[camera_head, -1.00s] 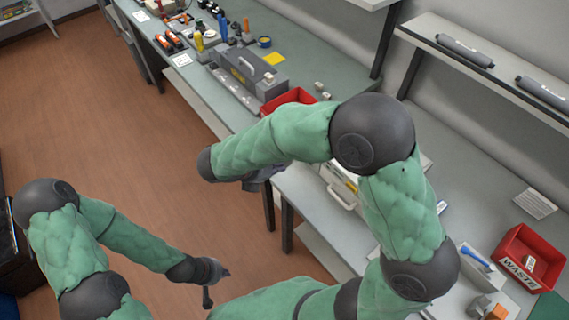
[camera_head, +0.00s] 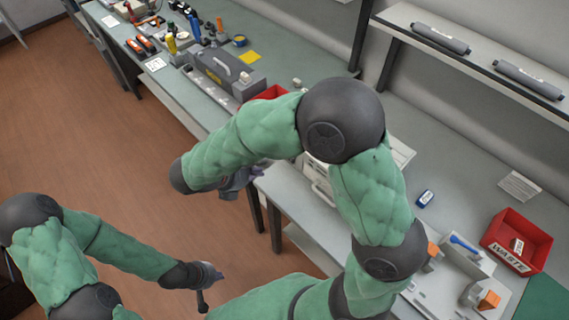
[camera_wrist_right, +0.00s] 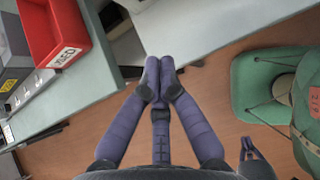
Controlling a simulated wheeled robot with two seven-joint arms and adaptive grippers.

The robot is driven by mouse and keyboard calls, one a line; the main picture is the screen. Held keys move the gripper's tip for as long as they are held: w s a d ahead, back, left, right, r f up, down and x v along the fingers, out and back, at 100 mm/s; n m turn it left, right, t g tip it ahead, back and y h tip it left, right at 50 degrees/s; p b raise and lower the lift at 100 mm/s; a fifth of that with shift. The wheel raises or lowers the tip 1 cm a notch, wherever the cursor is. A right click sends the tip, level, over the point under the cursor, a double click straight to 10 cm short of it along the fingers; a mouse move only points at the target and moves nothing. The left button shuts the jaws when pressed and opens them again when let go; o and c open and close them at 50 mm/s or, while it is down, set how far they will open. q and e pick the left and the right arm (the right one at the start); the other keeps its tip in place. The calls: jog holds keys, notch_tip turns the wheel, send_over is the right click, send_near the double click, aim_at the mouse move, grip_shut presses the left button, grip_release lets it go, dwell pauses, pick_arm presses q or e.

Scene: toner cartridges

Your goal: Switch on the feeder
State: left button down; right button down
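I cannot tell for certain which device is the feeder. A white machine (camera_head: 316,178) on the near bench is mostly hidden behind my right arm in the head view; a pale machine also shows at the top of the right wrist view (camera_wrist_right: 133,8). My right gripper (camera_head: 240,182) hangs by the bench edge, partly hidden by its arm. In the right wrist view its fingertips (camera_wrist_right: 159,72) meet with nothing visible between them, over the bench edge and floor. My left gripper (camera_head: 204,288) is low over the floor, too small to read. No switch is discernible.
A shelf (camera_head: 480,70) holds dark cylinders.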

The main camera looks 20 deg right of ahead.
jog(key=b+x, duration=0.4)
jog(key=x, duration=0.5)
jog(key=shift+d+f, duration=0.2)
jog(key=shift+f, duration=0.1)
jog(key=d, duration=0.2)
jog(key=w+d+b, duration=0.1)
jog(key=shift+f, duration=0.3)
jog(key=shift+w+d, duration=0.25)
jog(key=shift+d, duration=0.25)
jog(key=shift+d, duration=0.1)
jog(key=shift+w+d, duration=0.1)
jog(key=shift+d, duration=0.15)
jog(key=shift+f, duration=0.15)
